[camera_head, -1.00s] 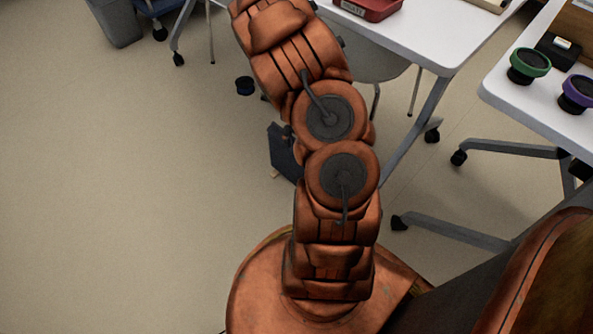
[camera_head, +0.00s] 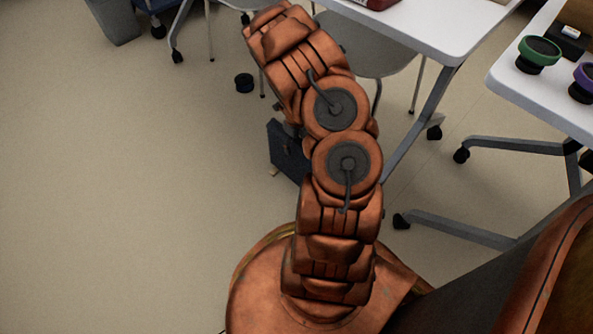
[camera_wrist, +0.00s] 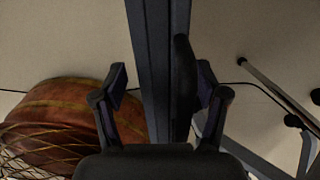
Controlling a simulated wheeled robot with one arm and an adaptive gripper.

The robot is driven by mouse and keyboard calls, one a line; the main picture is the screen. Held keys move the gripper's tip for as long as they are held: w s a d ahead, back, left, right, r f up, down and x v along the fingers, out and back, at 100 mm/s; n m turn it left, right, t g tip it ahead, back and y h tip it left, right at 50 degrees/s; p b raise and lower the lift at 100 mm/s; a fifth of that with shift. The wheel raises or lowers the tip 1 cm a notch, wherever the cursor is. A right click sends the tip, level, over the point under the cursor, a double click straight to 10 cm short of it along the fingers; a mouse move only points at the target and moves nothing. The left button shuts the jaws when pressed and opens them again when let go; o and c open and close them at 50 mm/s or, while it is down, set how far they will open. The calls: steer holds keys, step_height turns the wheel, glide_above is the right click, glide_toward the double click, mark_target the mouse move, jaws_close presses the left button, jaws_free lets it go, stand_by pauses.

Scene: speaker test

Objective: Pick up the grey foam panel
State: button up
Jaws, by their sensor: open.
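A dark blue-grey panel (camera_head: 287,152), which looks like the grey foam panel, stands upright on the floor behind my arm in the head view. My arm hides part of it. In the wrist view a long dark panel (camera_wrist: 150,45) is seen nearly edge-on, running from the top edge down between my fingers. My gripper (camera_wrist: 162,82) is open, with one finger on each side of the panel. A gap shows between the left finger and the panel. On the right a dark rounded shape overlaps the panel, so I cannot tell whether that side touches. My gripper is hidden in the head view.
A white table (camera_head: 440,30) on wheeled legs stands behind the panel, with a grey chair (camera_head: 365,55) under it. Another white table (camera_head: 530,95) is at the right, holding a green-rimmed object (camera_head: 538,52). The left floor is clear.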

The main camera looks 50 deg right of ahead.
steer(key=shift+f, duration=0.65)
jaws_close()
